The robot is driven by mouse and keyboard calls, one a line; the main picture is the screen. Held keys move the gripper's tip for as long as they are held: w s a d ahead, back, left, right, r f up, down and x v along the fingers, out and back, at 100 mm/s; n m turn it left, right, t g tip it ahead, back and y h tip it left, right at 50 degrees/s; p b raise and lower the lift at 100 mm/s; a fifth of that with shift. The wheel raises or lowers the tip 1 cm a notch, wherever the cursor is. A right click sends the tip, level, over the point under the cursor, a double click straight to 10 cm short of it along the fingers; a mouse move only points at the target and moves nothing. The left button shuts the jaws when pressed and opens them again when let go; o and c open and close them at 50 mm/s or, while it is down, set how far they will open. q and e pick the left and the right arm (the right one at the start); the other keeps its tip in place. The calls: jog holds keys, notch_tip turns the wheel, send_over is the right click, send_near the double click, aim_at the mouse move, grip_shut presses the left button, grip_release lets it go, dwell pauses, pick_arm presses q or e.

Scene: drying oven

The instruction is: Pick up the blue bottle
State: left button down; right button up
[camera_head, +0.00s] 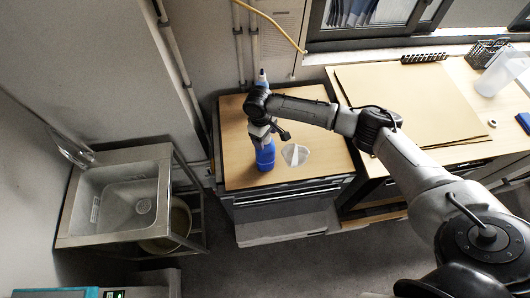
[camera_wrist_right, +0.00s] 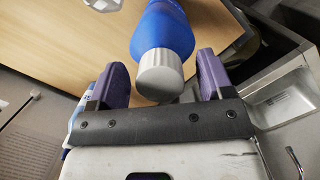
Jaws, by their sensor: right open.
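The blue bottle (camera_head: 265,156) stands on the wooden top of the low cabinet, near its front. In the right wrist view it is a blue bottle with a white cap (camera_wrist_right: 163,38). My right gripper (camera_head: 262,131) is over the bottle in the head view and hides its upper part. In the wrist view the purple fingers of my right gripper (camera_wrist_right: 161,64) are open, one on each side of the cap, with gaps visible. My left gripper is not in view.
A second blue-and-white bottle (camera_head: 262,76) stands behind my right gripper. A clear, pale item (camera_head: 295,154) sits right of the blue bottle. A metal sink (camera_head: 125,205) is at the left. A counter with a tan board (camera_head: 410,103) is at the right.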

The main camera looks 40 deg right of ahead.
grip_shut()
dwell(0.8)
